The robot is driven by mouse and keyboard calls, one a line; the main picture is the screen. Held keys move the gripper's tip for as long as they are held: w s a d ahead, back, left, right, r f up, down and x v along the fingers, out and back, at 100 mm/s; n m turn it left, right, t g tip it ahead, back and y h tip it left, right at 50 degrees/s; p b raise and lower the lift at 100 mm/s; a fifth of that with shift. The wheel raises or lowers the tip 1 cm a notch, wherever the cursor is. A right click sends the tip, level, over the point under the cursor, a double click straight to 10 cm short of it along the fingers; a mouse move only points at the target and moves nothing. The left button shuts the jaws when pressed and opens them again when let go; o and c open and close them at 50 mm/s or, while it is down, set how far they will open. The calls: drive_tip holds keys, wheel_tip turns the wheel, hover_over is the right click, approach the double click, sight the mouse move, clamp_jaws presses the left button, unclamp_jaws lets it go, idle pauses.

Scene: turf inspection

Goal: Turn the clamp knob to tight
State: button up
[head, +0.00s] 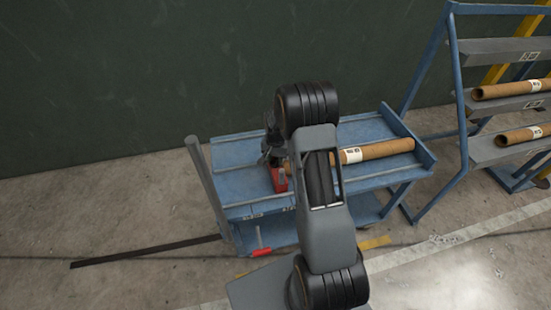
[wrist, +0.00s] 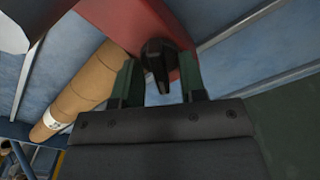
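The clamp is a red body (wrist: 128,22) at the top of the wrist view; its red part (head: 279,180) shows low on the cart in the head view. Its black knob (wrist: 159,62) has a narrow lever pointing down toward my gripper's palm. My gripper (wrist: 162,72) has its two green fingers apart, one on each side of the knob. Gaps show beside the lever, and I cannot tell whether the fingertips touch the knob's wider part. In the head view my gripper (head: 271,148) is dark and partly hidden by my arm. Any tight marking is not visible.
A cardboard tube (head: 378,150) lies on the blue cart (head: 237,153), beside the clamp; it also shows in the wrist view (wrist: 76,92). A blue rack (head: 460,95) with more tubes stands at right. A red-handled object (head: 261,252) is on the lower shelf. A dark wall is behind.

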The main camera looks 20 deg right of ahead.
drive_tip(key=shift+c, duration=0.3)
clamp_jaws()
drive_tip(key=n, duration=0.4)
drive_tip(key=shift+n+b, duration=0.3)
drive_tip(key=shift+n, duration=0.1)
drive_tip(key=n, duration=0.9)
drive_tip(key=shift+b, duration=0.3)
drive_tip(key=n, duration=0.3)
drive_tip(key=shift+n, duration=0.4)
drive_tip(key=n, duration=0.6)
drive_tip(key=shift+n, duration=0.3)
